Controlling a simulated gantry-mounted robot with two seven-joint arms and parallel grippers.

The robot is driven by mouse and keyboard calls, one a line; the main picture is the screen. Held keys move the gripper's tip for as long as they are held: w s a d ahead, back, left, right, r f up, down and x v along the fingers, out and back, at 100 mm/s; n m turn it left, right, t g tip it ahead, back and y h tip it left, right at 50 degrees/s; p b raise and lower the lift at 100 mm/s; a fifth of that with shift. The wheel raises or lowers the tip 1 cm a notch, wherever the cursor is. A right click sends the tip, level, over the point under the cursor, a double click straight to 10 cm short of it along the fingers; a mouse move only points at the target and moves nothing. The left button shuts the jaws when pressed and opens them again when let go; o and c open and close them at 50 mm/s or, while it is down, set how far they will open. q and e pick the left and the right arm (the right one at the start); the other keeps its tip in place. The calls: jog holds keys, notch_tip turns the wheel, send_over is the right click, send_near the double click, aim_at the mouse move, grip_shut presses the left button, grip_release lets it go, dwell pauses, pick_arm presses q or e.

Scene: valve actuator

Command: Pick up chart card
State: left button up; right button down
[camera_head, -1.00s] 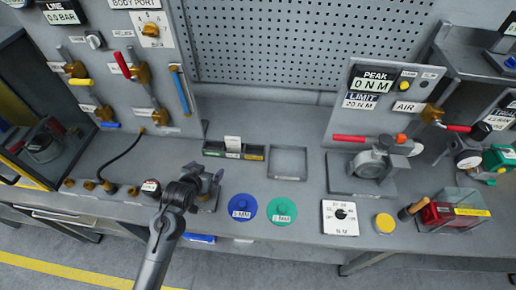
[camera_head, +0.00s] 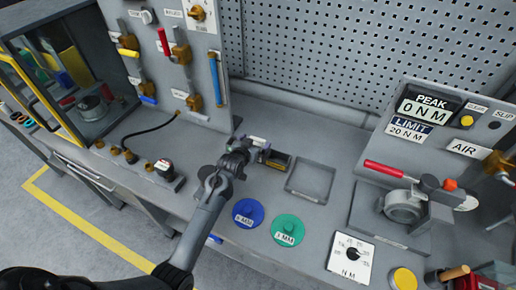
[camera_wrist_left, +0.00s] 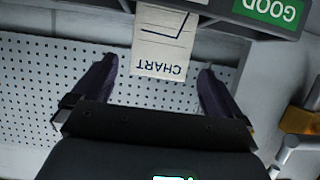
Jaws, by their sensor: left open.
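The chart card (camera_wrist_left: 163,38) is a pale card with a drawn line and the word CHART, upside down in the left wrist view. It stands against a dark holder (camera_wrist_left: 225,22) with a green GOOD label. My left gripper (camera_wrist_left: 157,68) is open, with one finger on each side of the card's near end; I see no contact. In the head view my left gripper (camera_head: 247,146) is at the left end of the small dark holder (camera_head: 277,160) and hides much of that end. My right gripper is not in view.
An empty square tray (camera_head: 311,181) lies right of the holder. A blue disc (camera_head: 248,213) and a green disc (camera_head: 288,231) lie in front. A valve panel (camera_head: 165,50) with handles rises at the back left, and a pegboard (camera_head: 330,50) behind. A torque fixture (camera_head: 404,207) stands right.

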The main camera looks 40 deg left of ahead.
aim_at(257, 143)
pick_arm(q)
jog(key=w, duration=0.1)
jog(key=w+f, duration=0.2)
jog(key=shift+w+a+f, duration=0.15)
jog(key=shift+a+f, duration=0.1)
jog(key=shift+a, duration=0.05)
jog(key=shift+w+a+f+b, duration=0.2)
jog(key=shift+w+b, duration=0.1)
jog(key=shift+w, duration=0.2)
jog(key=c, duration=1.1)
jog(key=shift+o, duration=0.2)
